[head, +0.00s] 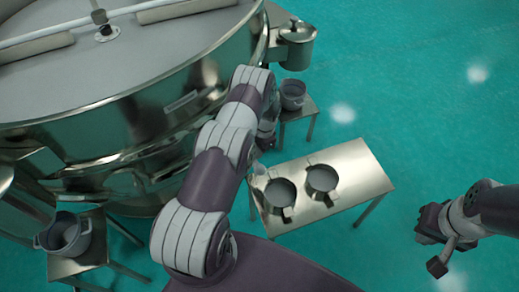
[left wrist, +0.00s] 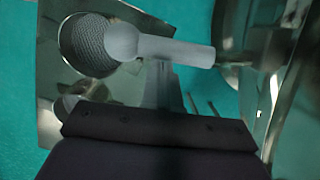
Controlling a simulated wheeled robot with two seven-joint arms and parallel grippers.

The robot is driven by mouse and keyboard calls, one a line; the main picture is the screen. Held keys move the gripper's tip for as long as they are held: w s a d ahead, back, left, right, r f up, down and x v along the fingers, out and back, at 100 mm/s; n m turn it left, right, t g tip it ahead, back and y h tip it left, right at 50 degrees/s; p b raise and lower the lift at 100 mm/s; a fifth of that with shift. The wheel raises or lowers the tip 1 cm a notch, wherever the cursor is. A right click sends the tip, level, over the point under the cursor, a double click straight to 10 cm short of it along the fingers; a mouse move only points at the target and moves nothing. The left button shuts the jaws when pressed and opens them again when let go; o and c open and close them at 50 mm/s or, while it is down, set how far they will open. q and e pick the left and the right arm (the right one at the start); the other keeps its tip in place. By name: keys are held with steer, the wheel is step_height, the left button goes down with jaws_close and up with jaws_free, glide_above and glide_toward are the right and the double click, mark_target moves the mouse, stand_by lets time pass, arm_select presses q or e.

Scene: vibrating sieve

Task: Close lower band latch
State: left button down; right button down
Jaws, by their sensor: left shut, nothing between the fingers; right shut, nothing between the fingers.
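The vibrating sieve (head: 120,125) is a large shiny metal drum filling the upper left of the head view, with horizontal bands around its side. I cannot make out the lower band latch; my left arm covers part of the drum's right side. In the head view, my left gripper is beyond my left arm, low beside the drum, mostly hidden. In the left wrist view its grey fingers (left wrist: 165,75) are shut and empty, with a curved metal wall (left wrist: 290,90) at right. My right gripper (head: 435,235) is shut and empty over the floor at right, away from the drum.
A stool with a pot (head: 292,94) stands behind, another pot (head: 64,235) at lower left. The green floor at right is clear.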

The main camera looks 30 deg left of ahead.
arm_select(q)
steer(key=shift+s, duration=0.1)
steer(key=shift+s+m, duration=0.25)
steer(key=shift+m, duration=0.05)
arm_select(e)
steer(key=shift+r, duration=0.15)
arm_select(q)
steer(key=shift+s+a+m, duration=0.1)
steer(key=shift+s+m, duration=0.3)
steer(key=shift+s, duration=0.05)
arm_select(e)
steer(key=shift+r, duration=0.1)
